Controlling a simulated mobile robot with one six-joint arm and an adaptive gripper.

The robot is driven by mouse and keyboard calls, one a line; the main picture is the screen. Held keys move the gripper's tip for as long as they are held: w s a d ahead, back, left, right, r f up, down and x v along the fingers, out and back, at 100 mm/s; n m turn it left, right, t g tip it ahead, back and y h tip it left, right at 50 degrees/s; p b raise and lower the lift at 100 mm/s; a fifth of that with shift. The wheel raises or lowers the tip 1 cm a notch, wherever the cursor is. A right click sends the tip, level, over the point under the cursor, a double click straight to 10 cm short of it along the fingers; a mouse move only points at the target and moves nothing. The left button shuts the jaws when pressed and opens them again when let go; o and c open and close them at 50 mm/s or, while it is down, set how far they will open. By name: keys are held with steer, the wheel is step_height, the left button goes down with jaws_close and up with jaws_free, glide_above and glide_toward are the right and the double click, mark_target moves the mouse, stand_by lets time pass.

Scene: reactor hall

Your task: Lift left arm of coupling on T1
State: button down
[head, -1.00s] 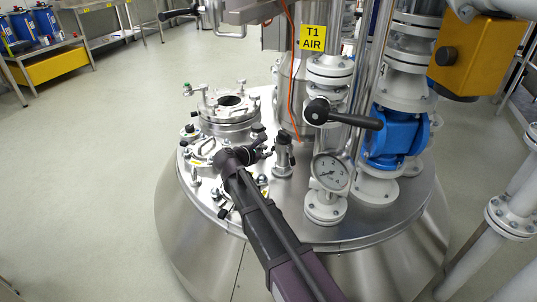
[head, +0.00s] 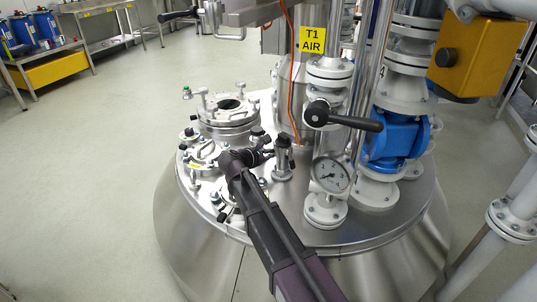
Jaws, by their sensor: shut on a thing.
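The coupling (head: 283,165) is a small upright metal fitting with a dark top, standing on the steel lid of tank T1 (head: 330,237), left of the pressure gauge. My gripper (head: 264,153) is at its left side, reached from the front by my dark arm. The gripper is shut on the coupling's left arm. That arm is mostly hidden by the dark fingers, so I cannot tell its exact angle. The yellow "T1 AIR" sign (head: 312,40) hangs on the pipework behind and to the right.
A round flanged port (head: 228,122) with clamps stands behind and left of my gripper. The pressure gauge (head: 331,175), a black-handled valve (head: 342,117) and a blue valve (head: 395,137) crowd the right. An orange cable (head: 291,75) hangs behind.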

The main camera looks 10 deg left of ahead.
steer(key=shift+a, duration=0.15)
steer(key=m+t, duration=0.1)
steer(key=a+r+m+y, duration=0.1)
steer(key=m, duration=0.1)
steer(key=shift+w+t+b, duration=0.3)
steer(key=shift+w+t, duration=0.1)
steer(key=m, duration=0.1)
steer(key=r+m+t, duration=0.1)
steer(key=m+y, duration=0.1)
steer(key=shift+w+a+r+t+b, duration=0.15)
steer(key=shift+w+a+t+b, duration=0.15)
steer(key=shift+a+b, duration=0.1)
steer(key=shift+w+a+r+m+t+b, duration=0.1)
steer(key=shift+r+m+t+b, duration=0.4)
steer(key=shift+m, duration=0.95)
steer(key=shift+w+a+r+m+t+b, duration=0.1)
steer(key=shift+r+m+t, duration=0.65)
steer(key=shift+m, duration=0.7)
steer(key=shift+r, duration=0.1)
steer(key=c, duration=1)
jaws_free()
steer(key=shift+d, duration=0.1)
